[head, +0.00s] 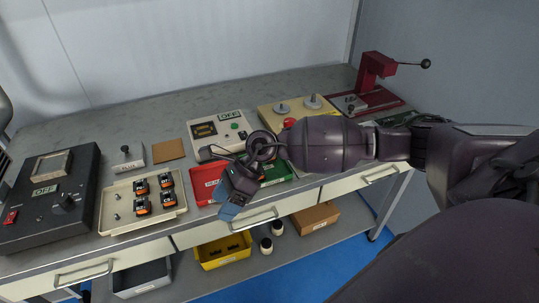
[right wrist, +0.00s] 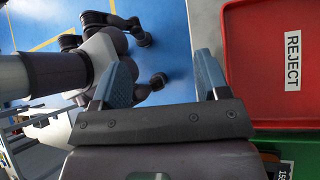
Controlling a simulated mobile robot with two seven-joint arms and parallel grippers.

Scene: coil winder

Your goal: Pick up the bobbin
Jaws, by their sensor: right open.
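Several orange-and-black parts, which look like the bobbins (head: 141,205), stand on a cream tray (head: 128,229) at the left of the bench. Two pegs at the tray's left are bare. My right gripper (head: 229,209) is right of this tray, in front of the red bin, pointing down and toward the front edge. In the right wrist view my right gripper (right wrist: 164,78) is open, with nothing between its blue fingers. An orange-and-black part (right wrist: 274,162) shows at that view's lower right, by the green bin. My left gripper is not in view.
The red REJECT bin (right wrist: 262,75) and green bin (head: 277,172) lie under and beside my right arm. A dark control box (head: 45,207) stands at far left. Drawers and a lower shelf are below.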

